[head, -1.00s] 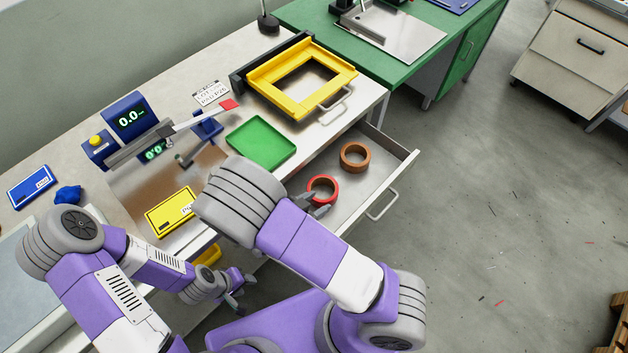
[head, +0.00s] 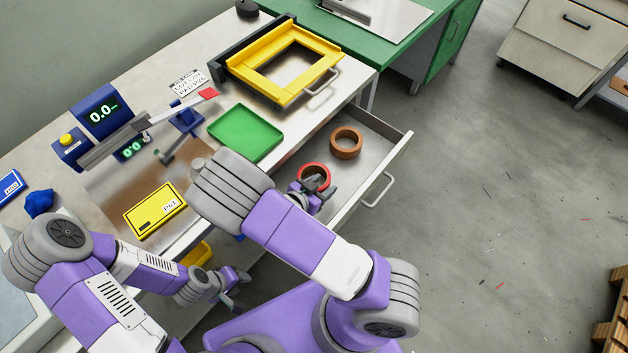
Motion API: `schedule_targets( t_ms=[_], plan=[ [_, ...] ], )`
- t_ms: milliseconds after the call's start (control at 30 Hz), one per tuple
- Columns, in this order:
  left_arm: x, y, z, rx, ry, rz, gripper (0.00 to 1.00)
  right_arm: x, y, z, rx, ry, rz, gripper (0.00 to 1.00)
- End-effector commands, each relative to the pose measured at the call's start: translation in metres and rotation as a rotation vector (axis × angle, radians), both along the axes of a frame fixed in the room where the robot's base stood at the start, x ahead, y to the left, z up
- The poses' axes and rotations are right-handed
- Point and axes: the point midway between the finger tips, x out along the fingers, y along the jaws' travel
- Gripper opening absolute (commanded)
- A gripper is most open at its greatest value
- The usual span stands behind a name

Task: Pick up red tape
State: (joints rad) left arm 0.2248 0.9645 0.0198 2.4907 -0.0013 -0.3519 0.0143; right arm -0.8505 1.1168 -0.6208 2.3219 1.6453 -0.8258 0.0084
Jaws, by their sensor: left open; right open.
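The red tape (head: 314,169) is a ring lying in the open drawer (head: 377,160) under the table. Its near side is partly hidden by my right gripper (head: 322,190). My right gripper is open, with its fingers at the near edge of the red tape; I cannot tell whether they touch it. My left gripper (head: 239,288) is open and empty, low in front of the table and well away from the drawer.
A brown tape roll (head: 346,142) lies in the drawer beyond the red one. A green tray (head: 246,133), a yellow frame (head: 257,63) and a yellow card (head: 155,211) are on the table above. The drawer's right part is clear.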

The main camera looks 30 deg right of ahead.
Motion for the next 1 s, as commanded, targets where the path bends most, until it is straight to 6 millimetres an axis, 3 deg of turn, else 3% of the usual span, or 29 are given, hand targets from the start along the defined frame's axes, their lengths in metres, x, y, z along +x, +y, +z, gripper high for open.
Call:
schedule_targets(
  t_ms=[133, 467, 833, 1000],
  plan=[
    [0.0, 0.0, 0.001, 0.0, 0.0, 0.0, 0.43, 0.0, 0.0, 0.001, 0.0, 0.0, 0.001, 0.49],
    [0.0, 0.0, 0.001, 0.0, 0.0, 0.0, 0.43, 0.0, 0.001, 0.0, 0.002, 0.001, 0.001, 0.0],
    [0.0, 0.0, 0.001, 0.0, 0.0, 0.0, 0.43, -0.001, 0.002, 0.001, 0.004, 0.005, 0.003, 0.0],
    [0.0, 0.0, 0.012, 0.0, 0.0, 0.0, 0.43, 0.0, 0.002, 0.023, 0.006, 0.001, 0.003, 0.0]
  ],
)
